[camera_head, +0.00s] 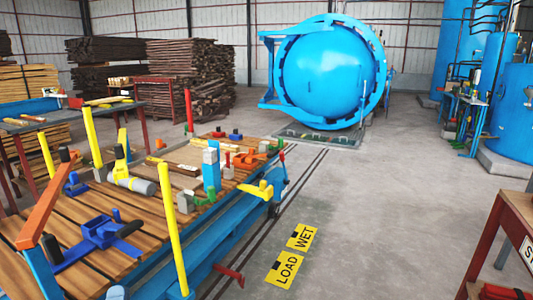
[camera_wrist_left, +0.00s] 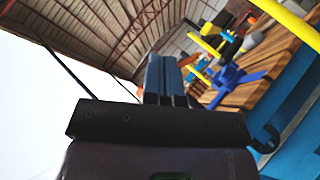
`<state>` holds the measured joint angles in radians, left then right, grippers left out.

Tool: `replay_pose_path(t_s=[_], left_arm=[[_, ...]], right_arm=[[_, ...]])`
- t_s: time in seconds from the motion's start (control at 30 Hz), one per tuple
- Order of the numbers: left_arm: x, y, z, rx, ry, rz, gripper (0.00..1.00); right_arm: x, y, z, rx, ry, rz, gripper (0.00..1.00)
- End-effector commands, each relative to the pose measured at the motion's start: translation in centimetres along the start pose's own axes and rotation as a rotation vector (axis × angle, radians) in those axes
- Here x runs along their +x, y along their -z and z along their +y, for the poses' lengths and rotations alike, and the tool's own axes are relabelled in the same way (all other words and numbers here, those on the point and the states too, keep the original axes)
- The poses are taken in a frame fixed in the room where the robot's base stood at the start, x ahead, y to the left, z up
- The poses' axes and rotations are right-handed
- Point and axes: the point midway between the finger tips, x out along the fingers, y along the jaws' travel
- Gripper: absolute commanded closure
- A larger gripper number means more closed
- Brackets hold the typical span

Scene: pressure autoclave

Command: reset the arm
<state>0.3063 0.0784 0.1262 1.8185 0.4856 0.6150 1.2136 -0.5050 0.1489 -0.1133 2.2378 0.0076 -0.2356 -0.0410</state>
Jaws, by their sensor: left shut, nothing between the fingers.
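My left gripper (camera_head: 116,292) shows only as a small grey-blue tip at the bottom edge of the head view, in front of the wooden-decked cart. In the left wrist view its two blue-grey fingers (camera_wrist_left: 165,78) are together, with nothing between them. They stand clear of the cart's deck, which lies tilted at the right of that view. My right gripper is in neither view.
The blue-framed cart (camera_head: 225,235) carries several clamps, blocks and tools, with upright yellow posts (camera_head: 172,235) and an orange bar (camera_head: 48,208). A blue autoclave (camera_head: 325,75) stands behind. A red-legged table (camera_head: 490,240) stands far right.

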Motion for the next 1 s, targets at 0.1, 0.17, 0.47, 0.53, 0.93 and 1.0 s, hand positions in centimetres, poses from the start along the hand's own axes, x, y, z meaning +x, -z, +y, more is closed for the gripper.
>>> replay_pose_path(t_s=[0.1, 0.17, 0.47, 0.53, 0.93, 1.0], left_arm=[[-1.8, -0.5, 1.8, 0.227, 0.121, -0.106, 1.00], [-3.3, -0.6, 2.0, 0.344, 0.186, -0.165, 1.00], [-12.5, -0.3, 3.8, 0.908, 0.476, -0.520, 1.00], [-15.1, 0.1, 4.5, 1.032, 0.536, -0.620, 1.00], [-28.1, 2.6, 9.2, 1.504, 0.759, -1.172, 1.00], [-29.1, 2.9, 9.6, 1.530, 0.770, -1.217, 1.00]], right_arm=[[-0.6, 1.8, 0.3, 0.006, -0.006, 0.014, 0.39], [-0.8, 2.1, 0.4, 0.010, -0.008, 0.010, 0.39], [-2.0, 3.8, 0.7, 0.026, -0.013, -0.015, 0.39], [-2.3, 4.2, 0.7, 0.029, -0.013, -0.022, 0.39], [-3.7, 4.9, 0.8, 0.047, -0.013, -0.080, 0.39], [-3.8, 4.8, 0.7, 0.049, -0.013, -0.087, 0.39]])
